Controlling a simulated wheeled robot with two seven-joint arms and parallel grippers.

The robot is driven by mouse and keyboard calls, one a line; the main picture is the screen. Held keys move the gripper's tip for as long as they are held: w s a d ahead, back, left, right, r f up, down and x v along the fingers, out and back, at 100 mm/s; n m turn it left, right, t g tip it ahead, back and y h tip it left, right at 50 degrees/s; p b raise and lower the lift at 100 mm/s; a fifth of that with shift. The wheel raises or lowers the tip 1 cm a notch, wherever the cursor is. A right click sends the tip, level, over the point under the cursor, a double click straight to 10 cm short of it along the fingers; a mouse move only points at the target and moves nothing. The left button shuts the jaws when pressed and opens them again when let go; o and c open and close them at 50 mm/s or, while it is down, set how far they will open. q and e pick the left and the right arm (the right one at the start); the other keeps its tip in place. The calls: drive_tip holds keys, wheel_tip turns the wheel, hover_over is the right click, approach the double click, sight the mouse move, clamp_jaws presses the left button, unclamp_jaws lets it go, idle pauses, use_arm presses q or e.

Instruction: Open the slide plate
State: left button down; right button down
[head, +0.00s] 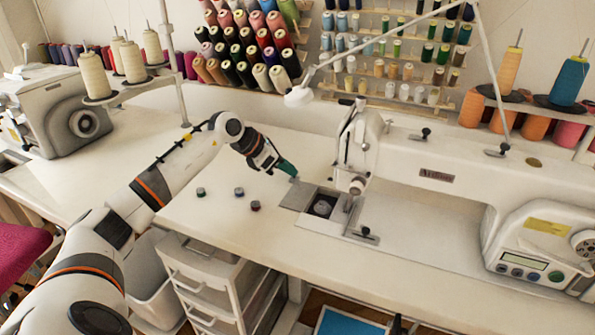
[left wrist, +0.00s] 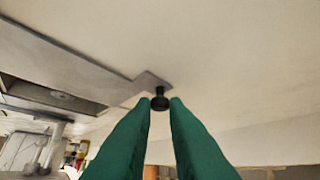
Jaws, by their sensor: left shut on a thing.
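The slide plate (head: 297,196) is a flat grey metal plate on the white sewing table, left of the needle area. Beside it, a dark opening (head: 322,207) shows with a round metal part in it. My left gripper (head: 293,176) is at the plate's far left corner. In the left wrist view, my green fingers (left wrist: 160,104) are shut on a small black knob (left wrist: 160,91) at the corner of the slide plate (left wrist: 85,72). The opening (left wrist: 50,95) also shows there as a recess. My right gripper is not in view.
The white sewing machine (head: 435,175) stands right of the plate. Several small bobbins (head: 239,192) lie on the table (head: 200,230) to the left. A lamp head (head: 298,97) hangs above. The table around the bobbins is mostly clear.

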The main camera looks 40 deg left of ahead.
use_arm(q)
drive_tip(key=c, duration=1.5)
unclamp_jaws()
drive_tip(key=shift+o, duration=0.2)
drive_tip(key=shift+d, duration=0.1)
